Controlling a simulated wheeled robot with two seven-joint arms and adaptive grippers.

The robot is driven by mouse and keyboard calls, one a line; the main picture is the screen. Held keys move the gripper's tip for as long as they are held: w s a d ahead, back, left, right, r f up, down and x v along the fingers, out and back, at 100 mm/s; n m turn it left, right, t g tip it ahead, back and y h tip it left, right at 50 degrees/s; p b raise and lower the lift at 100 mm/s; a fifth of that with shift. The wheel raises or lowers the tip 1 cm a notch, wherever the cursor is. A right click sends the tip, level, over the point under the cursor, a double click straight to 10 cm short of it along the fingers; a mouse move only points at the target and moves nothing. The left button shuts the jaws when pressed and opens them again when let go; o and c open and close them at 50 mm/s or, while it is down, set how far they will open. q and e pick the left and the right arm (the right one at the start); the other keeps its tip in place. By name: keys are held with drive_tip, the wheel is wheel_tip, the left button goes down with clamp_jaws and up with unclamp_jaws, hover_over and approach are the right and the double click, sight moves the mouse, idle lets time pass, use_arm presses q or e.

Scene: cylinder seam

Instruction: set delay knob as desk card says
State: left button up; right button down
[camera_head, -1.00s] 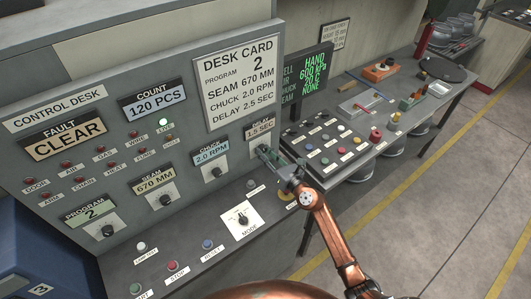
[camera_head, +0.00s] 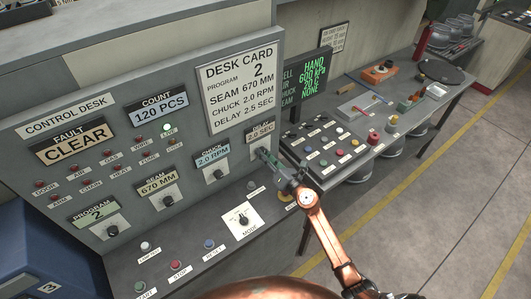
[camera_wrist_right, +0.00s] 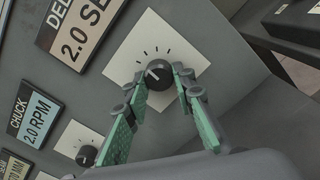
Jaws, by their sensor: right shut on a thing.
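The desk card (camera_head: 241,84) on the panel reads program 2, seam 670 mm, chuck 2.0 rpm, delay 2.5 sec. The delay display (camera_head: 260,132) reads 2.0 SEC, and it also shows in the right wrist view (camera_wrist_right: 80,32). The black delay knob (camera_wrist_right: 158,74) sits on a white plate with tick marks, its pointer up and to the left. My right gripper (camera_wrist_right: 160,75) has its green fingers on either side of the knob and is shut on it. In the head view my right gripper (camera_head: 266,157) hides most of the knob. My left gripper is out of view.
The chuck knob (camera_head: 217,175) is left of the delay knob, with its display (camera_head: 212,156) at 2.0 RPM. The seam display (camera_head: 158,182) reads 670 MM and the program display (camera_head: 95,213) reads 2. The mode knob (camera_head: 242,219) is on the ledge below.

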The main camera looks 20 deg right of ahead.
drive_tip(key=shift+r+m+p, duration=0.15)
drive_tip(key=shift+m+p, duration=1.85)
drive_tip(key=shift+m, duration=1.8)
drive_tip(key=c, duration=1.6)
unclamp_jaws()
drive_tip(key=shift+s, duration=0.1)
drive_tip(key=v, duration=1.1)
drive_tip(key=shift+s+d, duration=0.15)
drive_tip(key=shift+s, duration=0.25)
